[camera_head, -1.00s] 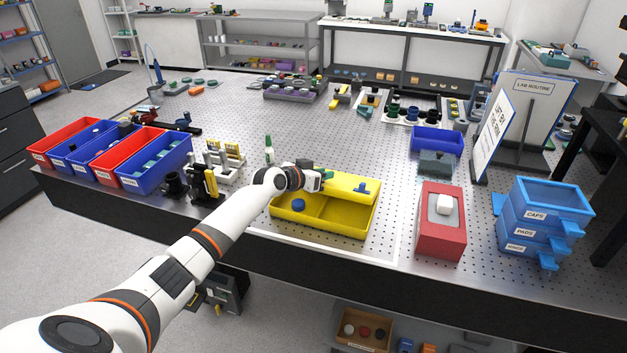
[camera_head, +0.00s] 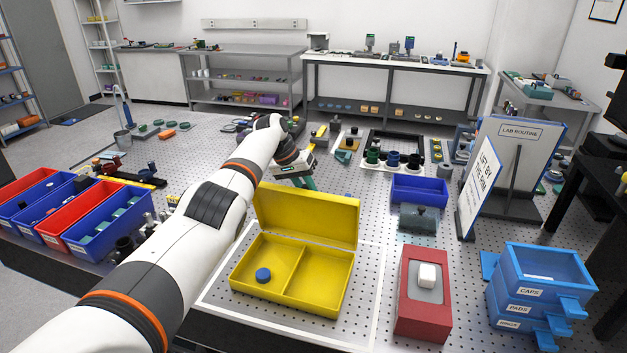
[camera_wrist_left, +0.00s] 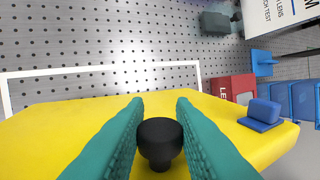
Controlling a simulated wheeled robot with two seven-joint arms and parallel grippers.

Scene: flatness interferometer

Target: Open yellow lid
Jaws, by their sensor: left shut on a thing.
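The yellow box (camera_head: 292,303) sits on the perforated bench in the head view, with two compartments open to view. A round blue piece (camera_head: 263,275) lies in its left compartment. The yellow lid (camera_head: 307,217) stands raised, roughly upright, along the box's rear edge. My left gripper (camera_head: 304,182) is behind the lid, its fingertips partly hidden by it. In the left wrist view, its green fingers (camera_wrist_left: 159,130) are shut on a black knob (camera_wrist_left: 160,142) on the lid's outer face. A blue tab (camera_wrist_left: 263,115) shows near the lid's edge there. My right gripper is not in view.
A red box (camera_head: 423,322) with a white block stands to the right, with blue drawers (camera_head: 540,300) beyond. Red and blue bins (camera_head: 105,222) line the left. A blue tray (camera_head: 419,190) and a sign (camera_head: 484,185) stand behind right.

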